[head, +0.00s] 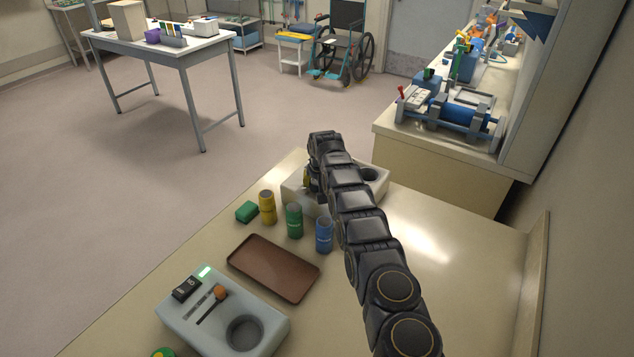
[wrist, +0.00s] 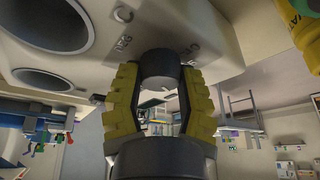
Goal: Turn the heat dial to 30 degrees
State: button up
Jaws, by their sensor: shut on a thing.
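The dial (wrist: 160,66) is a dark round knob on the face of a pale heater unit (wrist: 203,22) in the wrist view. My gripper (wrist: 160,92) has its yellow fingers on both sides of the knob and is shut on it. Small dark markings stand on the face near the knob, upside down and too blurred to read surely; the dial's setting cannot be told. In the head view the pale unit (head: 293,192) stands at the table's far end, partly behind my arm. My gripper (head: 307,184) is at its left side there, and the dial is hidden.
Yellow (head: 267,207), green (head: 294,221) and blue (head: 323,234) canisters stand close to the unit, near my arm. A green block (head: 247,212), a brown tray (head: 273,268) and a grey device with a slider (head: 195,330) are nearer. The table's right side is clear.

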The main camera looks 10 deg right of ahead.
jog(key=shift+f, duration=0.1)
jog(key=o, duration=1.1)
jog(key=shift+o, duration=0.2)
jog(key=shift+v, duration=0.8)
jog(key=v, duration=1)
jog(key=shift+r, duration=0.25)
